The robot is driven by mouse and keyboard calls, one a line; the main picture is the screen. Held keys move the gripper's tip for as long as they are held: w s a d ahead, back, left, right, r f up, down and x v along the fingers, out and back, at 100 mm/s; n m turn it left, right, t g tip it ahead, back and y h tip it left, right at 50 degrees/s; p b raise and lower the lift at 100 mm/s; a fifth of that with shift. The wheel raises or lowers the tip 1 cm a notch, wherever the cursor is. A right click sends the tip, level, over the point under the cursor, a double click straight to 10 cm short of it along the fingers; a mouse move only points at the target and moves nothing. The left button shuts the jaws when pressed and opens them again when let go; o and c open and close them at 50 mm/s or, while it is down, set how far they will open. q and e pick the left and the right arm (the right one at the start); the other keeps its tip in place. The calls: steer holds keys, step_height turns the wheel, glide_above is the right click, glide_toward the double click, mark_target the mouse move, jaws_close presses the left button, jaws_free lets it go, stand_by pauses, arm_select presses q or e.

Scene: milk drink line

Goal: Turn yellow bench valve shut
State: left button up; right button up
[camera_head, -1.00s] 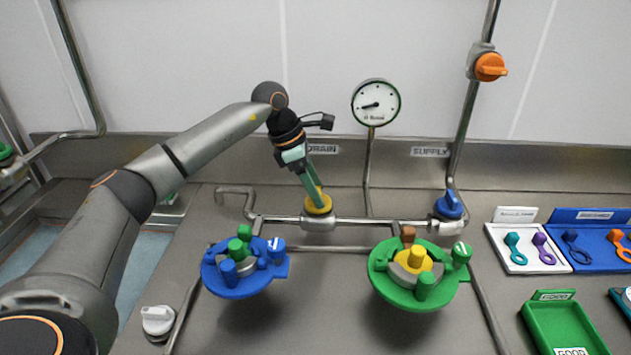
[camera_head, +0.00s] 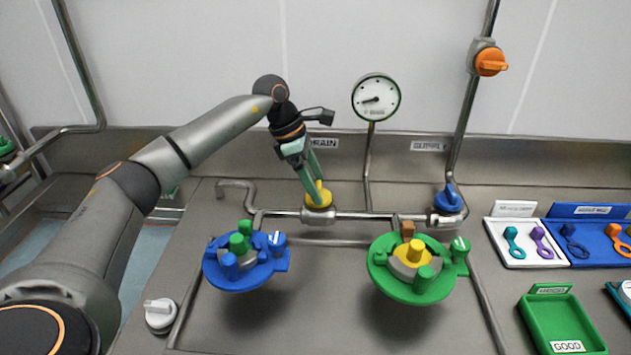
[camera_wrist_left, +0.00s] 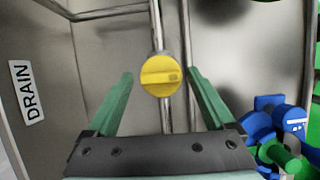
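The yellow bench valve (camera_head: 318,200) sits on the pipe at the back of the bench, below the DRAIN label. In the left wrist view its round yellow knob (camera_wrist_left: 161,76) has a raised bar lying crosswise to the pipe. My left gripper (camera_head: 308,182) reaches down to it from the upper left. In the left wrist view the green fingers of my left gripper (camera_wrist_left: 160,78) are wide apart, one on each side of the knob, with a gap to it on both sides. Nothing is held. My right gripper is not in view.
A blue fixture (camera_head: 245,280) and a green fixture (camera_head: 410,292) stand in front of the pipe. A gauge (camera_head: 376,98) rises behind it. A blue valve (camera_head: 447,200) and an orange valve (camera_head: 490,63) are to the right, a white knob (camera_head: 159,313) at front left.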

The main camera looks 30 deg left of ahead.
arm_select(q)
steer(key=shift+o, duration=0.2)
steer(key=v, duration=1.2)
steer(key=shift+r, duration=0.3)
